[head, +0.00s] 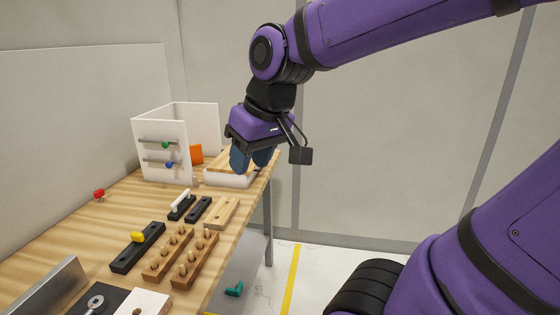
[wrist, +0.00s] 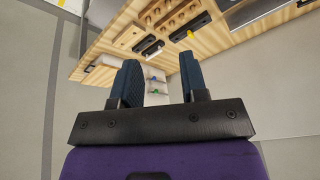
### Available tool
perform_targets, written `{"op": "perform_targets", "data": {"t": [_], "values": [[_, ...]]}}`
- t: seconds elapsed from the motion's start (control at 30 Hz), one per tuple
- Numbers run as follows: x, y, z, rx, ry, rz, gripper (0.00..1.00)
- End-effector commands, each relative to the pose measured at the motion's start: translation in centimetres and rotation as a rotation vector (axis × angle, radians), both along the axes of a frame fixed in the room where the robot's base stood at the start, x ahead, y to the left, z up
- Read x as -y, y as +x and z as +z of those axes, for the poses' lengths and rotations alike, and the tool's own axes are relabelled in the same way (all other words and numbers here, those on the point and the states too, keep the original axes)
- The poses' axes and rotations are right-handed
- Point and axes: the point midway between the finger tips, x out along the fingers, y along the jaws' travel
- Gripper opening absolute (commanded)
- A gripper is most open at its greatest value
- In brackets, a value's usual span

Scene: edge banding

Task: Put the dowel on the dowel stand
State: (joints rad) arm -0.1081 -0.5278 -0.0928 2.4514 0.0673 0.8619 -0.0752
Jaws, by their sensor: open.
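Two wooden blocks with several upright wooden dowels stand side by side on the workbench in the head view: a left block (head: 157,268) and a right block (head: 189,275). I cannot tell which is the dowel stand or which dowel is meant. A lighter wooden block (head: 223,212) lies just behind them, nearly bare. My gripper (head: 252,162) is open, its dark blue fingers above the far right of the bench, well beyond the dowel blocks. In the wrist view my gripper (wrist: 158,72) shows nothing between its fingers. The dowel blocks appear at the top there, partly cut off.
A white open box (head: 165,155) with knobbed rods stands at the back. A white piece with a wooden top (head: 228,179) lies below my gripper. A teal object (head: 234,289) lies on the floor.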

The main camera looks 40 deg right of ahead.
Motion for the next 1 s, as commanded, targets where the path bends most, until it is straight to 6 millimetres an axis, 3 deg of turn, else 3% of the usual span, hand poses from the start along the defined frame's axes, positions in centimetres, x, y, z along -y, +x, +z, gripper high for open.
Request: {"op": "perform_targets", "data": {"t": [0.1, 0.33, 1.0], "values": [[0.4, -3.0, 0.9, 0.052, -0.028, -0.032, 0.4], [0.7, -6.2, 1.2, 0.1, -0.071, -0.074, 0.4], [0.8, -6.6, 1.2, 0.105, -0.077, -0.081, 0.4]]}}
